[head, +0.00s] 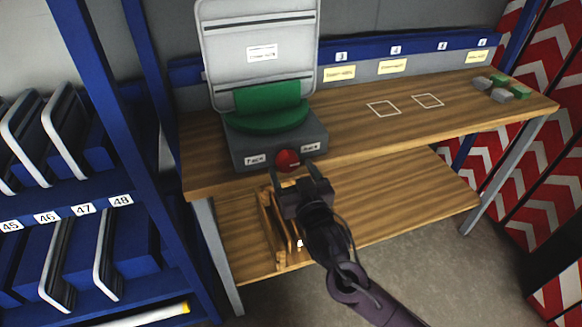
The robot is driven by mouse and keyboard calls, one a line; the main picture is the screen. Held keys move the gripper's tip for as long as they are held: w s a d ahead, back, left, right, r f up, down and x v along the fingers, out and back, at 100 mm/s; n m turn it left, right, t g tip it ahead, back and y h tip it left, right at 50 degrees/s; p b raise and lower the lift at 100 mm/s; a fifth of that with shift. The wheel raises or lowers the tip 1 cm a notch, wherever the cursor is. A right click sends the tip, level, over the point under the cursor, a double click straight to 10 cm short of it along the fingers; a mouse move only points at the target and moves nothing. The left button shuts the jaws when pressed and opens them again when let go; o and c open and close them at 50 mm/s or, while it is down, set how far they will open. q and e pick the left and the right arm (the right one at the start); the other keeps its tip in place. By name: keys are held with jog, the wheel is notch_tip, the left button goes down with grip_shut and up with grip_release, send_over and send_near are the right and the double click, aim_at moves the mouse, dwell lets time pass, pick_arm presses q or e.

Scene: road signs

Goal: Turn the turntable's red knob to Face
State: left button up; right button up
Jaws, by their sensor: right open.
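The turntable's grey base (236,150) stands at the left end of the wooden table. Its red knob (287,160) is on the front face, between two small white labels, whose text is too small to read surely. A green rotating holder (268,112) on top carries a white sign panel (258,80) with a label, standing upright. My right gripper (295,169) is open in front of the base, its two fingers on either side of the knob. I cannot tell whether they touch it. My left gripper is not in view.
The wooden table (365,130) is clear to the right, with two white outlined squares (384,108). Several grey and green blocks (500,88) lie at its far right. A blue rack (80,200) with panels stands at left. A lower shelf (400,195) holds a wooden rack (268,225).

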jog(key=shift+w+a, duration=0.25)
jog(key=shift+w, duration=0.45)
jog(key=c, duration=1)
